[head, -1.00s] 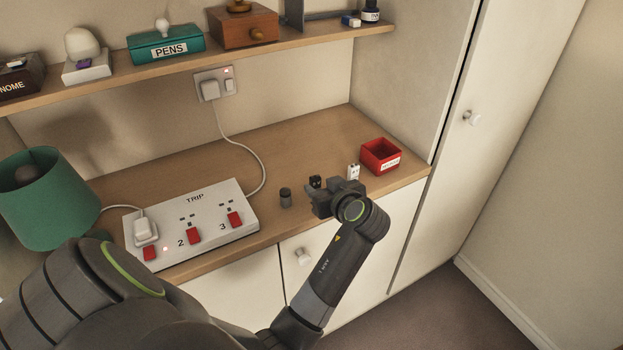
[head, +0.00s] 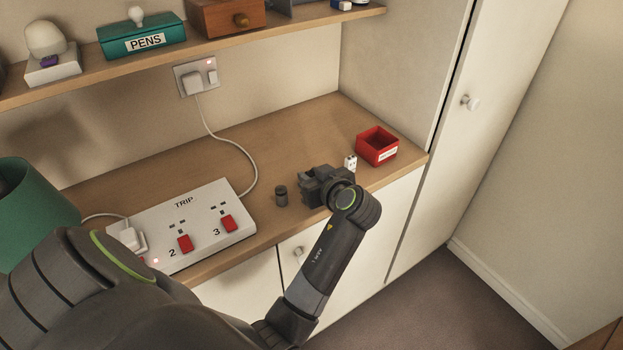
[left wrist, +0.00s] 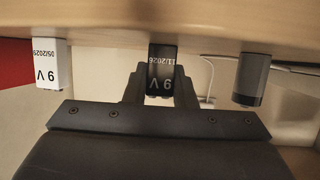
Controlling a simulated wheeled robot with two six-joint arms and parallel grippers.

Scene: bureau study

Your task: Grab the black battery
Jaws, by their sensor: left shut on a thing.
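The black battery (left wrist: 161,72), marked 9 V and 11/2026, sits between the two fingers of my left gripper (left wrist: 160,90) in the left wrist view. The fingers are shut on its sides. In the head view my left gripper (head: 313,181) is low over the front of the wooden desk top (head: 310,128). The battery can hardly be told from the dark gripper there. I cannot tell whether it still touches the desk. My right gripper is not in view.
A white 9 V battery (head: 350,163) and a red open box (head: 377,147) stand right of the gripper. A dark grey cylinder (head: 281,196) stands close on its left. A white switched socket block (head: 190,228) lies further left. The desk behind is clear.

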